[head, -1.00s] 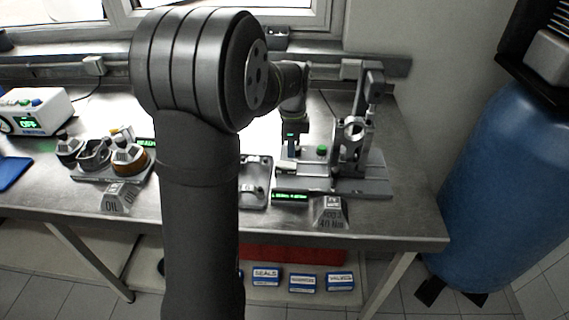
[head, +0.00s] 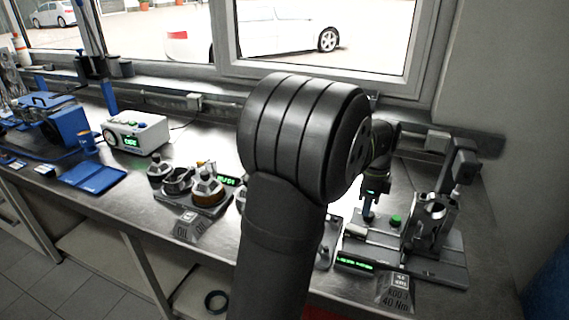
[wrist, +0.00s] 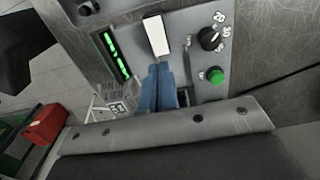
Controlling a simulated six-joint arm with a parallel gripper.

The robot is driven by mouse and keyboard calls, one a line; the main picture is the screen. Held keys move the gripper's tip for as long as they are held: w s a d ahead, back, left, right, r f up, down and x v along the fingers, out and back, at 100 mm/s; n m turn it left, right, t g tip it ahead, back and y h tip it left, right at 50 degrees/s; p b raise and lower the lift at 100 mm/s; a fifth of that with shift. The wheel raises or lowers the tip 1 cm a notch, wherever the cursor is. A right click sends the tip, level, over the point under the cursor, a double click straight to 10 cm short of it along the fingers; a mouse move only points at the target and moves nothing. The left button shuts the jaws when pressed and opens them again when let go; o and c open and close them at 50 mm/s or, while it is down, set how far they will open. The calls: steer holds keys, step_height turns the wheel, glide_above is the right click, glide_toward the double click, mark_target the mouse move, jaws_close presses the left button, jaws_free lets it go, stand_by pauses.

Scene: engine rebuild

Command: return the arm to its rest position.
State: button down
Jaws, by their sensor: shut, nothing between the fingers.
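My arm fills the middle of the head view, with its large dark joint in front of the bench. My gripper (head: 368,212) hangs low over the bench fixture (head: 455,268), just left of its green button (head: 394,221). In the wrist view, the two blue fingers of my gripper (wrist: 158,68) are together with nothing between them. They point at a white bar on the fixture panel. The green button (wrist: 216,76) and a black dial (wrist: 209,38) are to their right, and a lit green display (wrist: 114,56) is to their left. I cannot tell whether the fingertips touch the panel.
An oil tray (head: 190,208) with several parts stands left of my arm. Farther left are a white control box (head: 135,133), a blue tray (head: 93,178) and blue equipment (head: 62,128). A torque sign (head: 397,291) stands at the bench's front edge. A window lies behind.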

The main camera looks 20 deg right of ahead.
mark_target(361, 230)
step_height(361, 230, down, 6)
stand_by(0.4)
steer(key=shift+r, duration=0.2)
step_height(361, 230, up, 13)
steer(key=w+a, duration=0.1)
steer(key=shift+w+a+g+h, duration=0.3)
steer(key=shift+w+a, duration=0.05)
steer(key=shift+w, duration=0.05)
stand_by(0.8)
